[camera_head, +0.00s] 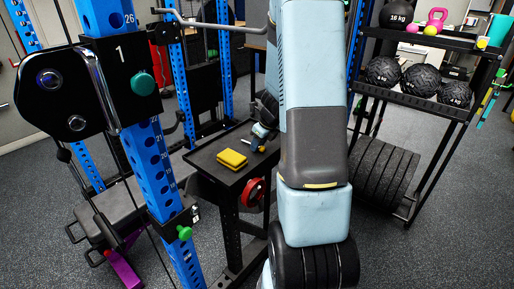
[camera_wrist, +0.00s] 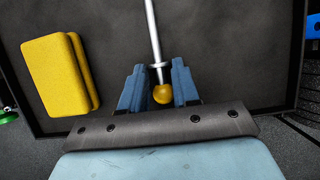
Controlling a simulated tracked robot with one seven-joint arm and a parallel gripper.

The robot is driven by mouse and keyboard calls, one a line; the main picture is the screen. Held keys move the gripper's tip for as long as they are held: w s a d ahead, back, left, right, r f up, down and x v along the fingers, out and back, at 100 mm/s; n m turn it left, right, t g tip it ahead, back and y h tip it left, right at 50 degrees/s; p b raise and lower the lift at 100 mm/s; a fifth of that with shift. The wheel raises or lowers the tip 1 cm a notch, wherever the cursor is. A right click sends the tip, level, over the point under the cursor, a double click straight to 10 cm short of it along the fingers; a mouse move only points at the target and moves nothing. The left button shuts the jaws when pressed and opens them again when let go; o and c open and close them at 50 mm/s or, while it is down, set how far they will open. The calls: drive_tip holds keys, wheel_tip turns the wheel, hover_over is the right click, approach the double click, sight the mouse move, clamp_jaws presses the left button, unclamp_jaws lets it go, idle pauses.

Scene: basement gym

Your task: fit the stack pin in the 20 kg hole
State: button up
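The stack pin (camera_wrist: 153,30) is a thin metal rod with a collar and a yellow ball knob (camera_wrist: 163,94). It shows in the wrist view over the black tray top, with its rod pointing up the picture. My gripper (camera_wrist: 160,68) has blue fingers on either side of the knob and collar. Whether they press on the pin or stand just clear of it cannot be told. In the head view my gripper (camera_head: 262,135) is low over the small black table (camera_head: 205,165), and the pin is not clear there. I cannot make out the 20 kg hole.
A yellow block (camera_head: 232,159) lies on the table left of my gripper, also in the wrist view (camera_wrist: 55,75). A blue upright (camera_head: 160,175) with holes and a black housing (camera_head: 62,90) stand at left. A rack (camera_head: 415,105) with balls stands at right.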

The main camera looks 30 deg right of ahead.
clamp_jaws()
